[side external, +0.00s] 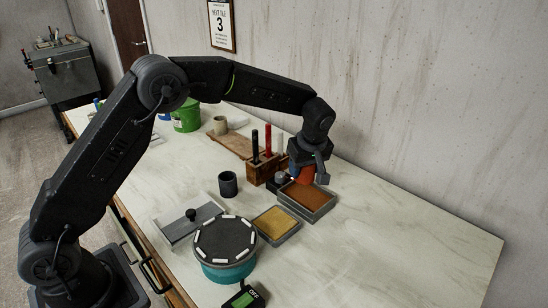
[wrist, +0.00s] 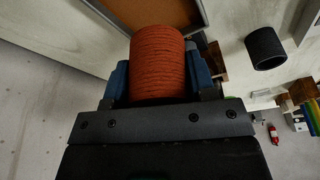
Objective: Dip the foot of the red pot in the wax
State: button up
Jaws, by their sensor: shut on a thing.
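My gripper (side external: 308,166) is shut on the red pot (side external: 302,174), holding it by its sides. In the wrist view the pot (wrist: 157,60) is ridged and reddish-brown, between the two blue-grey fingers (wrist: 158,82). In the side view the pot is over or just behind the far part of a grey tray (side external: 318,215) with a flat brown-orange filling. I cannot tell whether its foot touches anything. A smaller tray (side external: 280,241) with a yellow, wax-like filling lies nearer the camera, to the left, apart from the pot.
A wooden block (side external: 254,174) with black, red and white upright pieces stands close left of my gripper. A dark cup (side external: 228,184) and a round teal-sided turntable (side external: 226,271) stand further left. A lidded grey box (side external: 178,229) is beside them. The table's right side is clear.

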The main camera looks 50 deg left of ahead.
aim_at(307, 178)
jog(key=shift+w+d+f, duration=0.15)
jog(key=shift+d+f, duration=0.1)
jog(key=shift+d, duration=0.2)
jog(key=shift+f, duration=2.6)
jog(key=shift+f, duration=0.45)
jog(key=shift+r, duration=0.1)
dwell(0.7)
jog(key=shift+r, duration=1.6)
jog(key=shift+r, duration=1.5)
